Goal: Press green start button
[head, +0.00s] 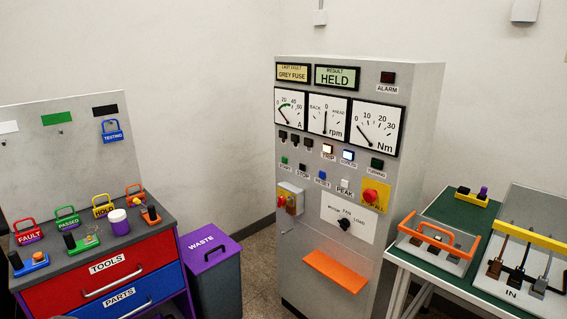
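The green start button (284,160) is a small round button on the left of the grey cabinet's front (300,250), above a label that appears to read START. A black stop button (302,167) sits just right of it. Further right are a blue reset button (322,174) and a white one marked PEAK (345,183). A green TURNING lamp (377,163) is higher on the right. The upper displays read GREY FUSE (293,74) and HELD (337,77). Neither gripper is in view, and nothing covers the start button.
A red mushroom button (370,195) on a yellow plate and an orange shelf (335,272) stick out from the cabinet. A purple-lidded waste bin (212,275) and a tool chest (105,265) stand left. A green-topped bench (450,212) stands right. Floor shows between bin and cabinet.

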